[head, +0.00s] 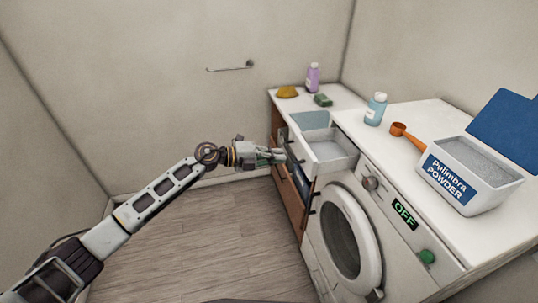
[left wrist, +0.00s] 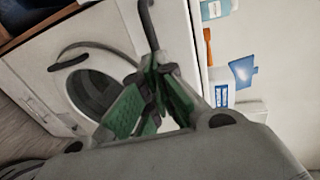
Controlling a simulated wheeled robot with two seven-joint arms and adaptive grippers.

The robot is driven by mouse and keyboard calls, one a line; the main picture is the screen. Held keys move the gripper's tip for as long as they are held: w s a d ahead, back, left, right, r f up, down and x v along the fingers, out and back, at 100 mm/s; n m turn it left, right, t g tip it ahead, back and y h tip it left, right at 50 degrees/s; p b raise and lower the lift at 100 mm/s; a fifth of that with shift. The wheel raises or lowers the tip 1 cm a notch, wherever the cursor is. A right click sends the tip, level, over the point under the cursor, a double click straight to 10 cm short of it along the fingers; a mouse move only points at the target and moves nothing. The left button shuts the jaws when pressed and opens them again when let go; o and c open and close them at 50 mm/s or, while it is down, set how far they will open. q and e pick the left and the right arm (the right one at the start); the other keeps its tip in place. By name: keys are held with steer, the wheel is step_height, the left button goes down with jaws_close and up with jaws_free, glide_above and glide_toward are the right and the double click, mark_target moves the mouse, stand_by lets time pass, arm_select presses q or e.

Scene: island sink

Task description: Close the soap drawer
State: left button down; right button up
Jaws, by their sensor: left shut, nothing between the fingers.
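The soap drawer (head: 330,150) is a white open-topped tray at the washing machine's upper left. It is pulled out, and its front with a dark handle faces my left gripper. My left gripper (head: 280,157) is shut and empty, right beside the drawer's front; I cannot tell whether it touches. In the left wrist view its green-padded fingers (left wrist: 155,82) are close together near a dark curved handle (left wrist: 148,25). The washing machine (head: 345,232) is white with a round door, which also shows in the left wrist view (left wrist: 98,88). My right gripper is not in view.
The white counter holds a powder box (head: 470,175) with a blue lid, an orange scoop (head: 405,134), a blue bottle (head: 376,110), a purple bottle (head: 313,78), a green sponge (head: 323,100) and a yellow item (head: 287,92). The wooden floor (head: 190,240) is clear.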

arm_select(q)
steer(key=shift+w+d+f, duration=0.15)
steer(key=shift+w+d, duration=0.1)
steer(key=shift+d, duration=0.4)
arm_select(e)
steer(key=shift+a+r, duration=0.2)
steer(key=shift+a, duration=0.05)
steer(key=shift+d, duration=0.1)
